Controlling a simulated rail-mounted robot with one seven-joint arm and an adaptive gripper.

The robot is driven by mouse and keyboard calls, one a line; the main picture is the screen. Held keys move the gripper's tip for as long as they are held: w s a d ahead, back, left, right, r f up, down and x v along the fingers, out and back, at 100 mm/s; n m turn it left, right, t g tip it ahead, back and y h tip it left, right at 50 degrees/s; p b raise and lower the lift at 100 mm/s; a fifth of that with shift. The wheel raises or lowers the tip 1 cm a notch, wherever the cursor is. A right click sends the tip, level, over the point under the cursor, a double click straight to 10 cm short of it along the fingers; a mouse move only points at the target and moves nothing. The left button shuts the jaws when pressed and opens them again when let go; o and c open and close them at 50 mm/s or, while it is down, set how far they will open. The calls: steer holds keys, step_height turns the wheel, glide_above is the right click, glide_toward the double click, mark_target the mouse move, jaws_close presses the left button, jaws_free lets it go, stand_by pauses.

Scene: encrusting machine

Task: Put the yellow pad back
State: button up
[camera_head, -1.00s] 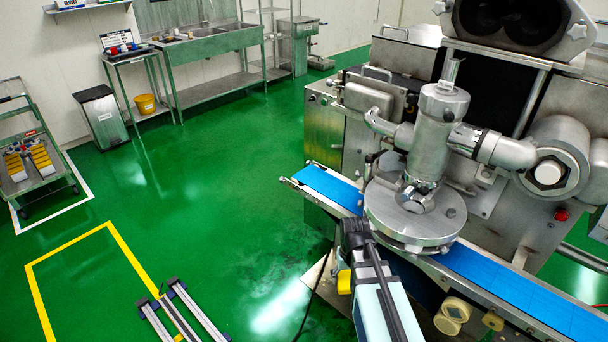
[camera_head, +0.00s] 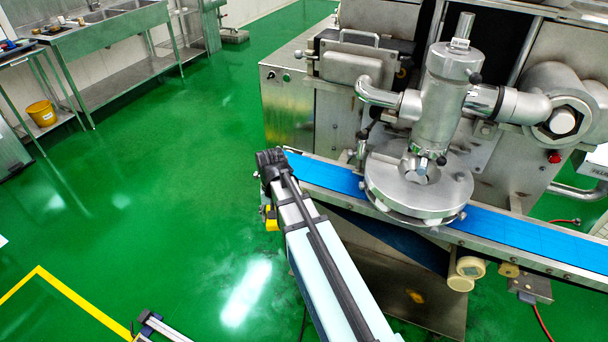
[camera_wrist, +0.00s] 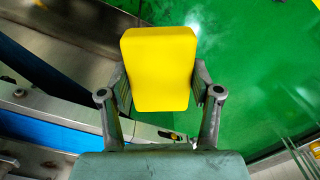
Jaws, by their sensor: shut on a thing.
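The yellow pad (camera_wrist: 160,68) is a block with rounded corners, held between the two fingers of my gripper (camera_wrist: 160,88) in the wrist view. The fingers press on its left and right sides. In the head view a small yellow part of the pad (camera_head: 271,220) shows below the end of my arm, beside the left end of the blue conveyor. My gripper's fingers are mostly hidden there by my own arm.
The encrusting machine (camera_head: 440,120) stands to the right with its blue conveyor belt (camera_head: 510,232). Its belt frame lies close to my gripper. Green floor (camera_head: 150,190) is open to the left. A sink bench (camera_head: 115,35) and yellow bucket (camera_head: 41,113) are at the back left.

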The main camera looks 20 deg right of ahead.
steer(key=w+d+r+m+b, duration=0.4)
steer(key=w+d+r+m, duration=0.2)
steer(key=w+r, duration=0.1)
steer(key=p, duration=0.4)
glide_above(308, 170)
step_height(308, 170, down, 3)
steer(key=shift+r, duration=0.15)
steer(key=shift+f+p, duration=0.45)
steer(key=shift+f, duration=1.35)
steer(key=shift+w+f+p, duration=0.1)
steer(key=shift+f+p, duration=0.15)
steer(key=shift+p, duration=0.05)
steer(key=shift+d+f, duration=0.1)
steer(key=shift+f, duration=0.15)
